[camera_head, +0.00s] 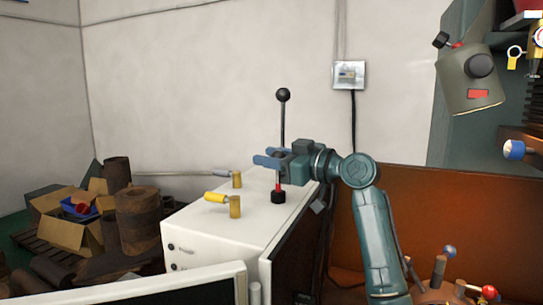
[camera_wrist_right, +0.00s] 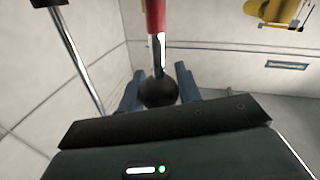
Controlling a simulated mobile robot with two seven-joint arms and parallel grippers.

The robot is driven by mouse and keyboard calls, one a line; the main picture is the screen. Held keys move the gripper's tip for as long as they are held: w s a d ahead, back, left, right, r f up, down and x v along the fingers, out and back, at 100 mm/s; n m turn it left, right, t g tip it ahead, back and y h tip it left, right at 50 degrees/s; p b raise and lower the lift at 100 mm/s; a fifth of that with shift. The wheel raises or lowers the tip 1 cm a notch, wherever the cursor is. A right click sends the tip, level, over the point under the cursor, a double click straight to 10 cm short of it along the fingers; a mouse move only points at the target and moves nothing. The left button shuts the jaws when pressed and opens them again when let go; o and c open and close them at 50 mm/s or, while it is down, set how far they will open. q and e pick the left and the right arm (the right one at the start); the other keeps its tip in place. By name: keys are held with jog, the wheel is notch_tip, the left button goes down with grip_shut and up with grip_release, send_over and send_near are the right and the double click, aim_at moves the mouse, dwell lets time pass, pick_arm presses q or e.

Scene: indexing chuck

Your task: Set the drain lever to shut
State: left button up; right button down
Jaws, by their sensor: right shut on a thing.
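A short lever stands on the white cabinet, with a red sleeve (camera_head: 278,187) and a dark base. In the right wrist view its black ball knob (camera_wrist_right: 158,92) sits between my right gripper's fingers, with a bright stem and the red sleeve (camera_wrist_right: 156,18) beyond. My right gripper (camera_head: 268,158) is shut on this knob above the cabinet top. A tall thin lever with a black ball (camera_head: 283,95) rises just by the gripper; its lower part is hidden. No label shows which lever is the drain lever. My left gripper is not in view.
The white cabinet (camera_head: 190,220) also carries a yellow-handled lever (camera_head: 216,197) and a grey-handled lever (camera_head: 222,173) on brass posts. Boxes and rusty cylinders (camera_head: 138,220) stand at left. A grey-green machine head (camera_head: 470,80) hangs at upper right. A wall socket (camera_head: 348,75) is behind.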

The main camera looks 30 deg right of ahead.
aim_at(278, 185)
notch_tip(278, 185, down, 3)
jog(key=shift+r+b, duration=0.15)
jog(key=shift+b, duration=0.35)
jog(key=shift+f, duration=0.35)
jog(key=c, duration=1.4)
grip_release()
jog(key=shift+c, duration=0.2)
jog(key=o, duration=0.4)
jog(key=shift+r, duration=0.1)
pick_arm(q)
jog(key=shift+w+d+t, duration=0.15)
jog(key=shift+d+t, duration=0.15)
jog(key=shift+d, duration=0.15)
pick_arm(e)
jog(key=shift+o, duration=0.2)
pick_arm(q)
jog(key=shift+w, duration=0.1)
pick_arm(e)
jog(key=shift+s, duration=0.1)
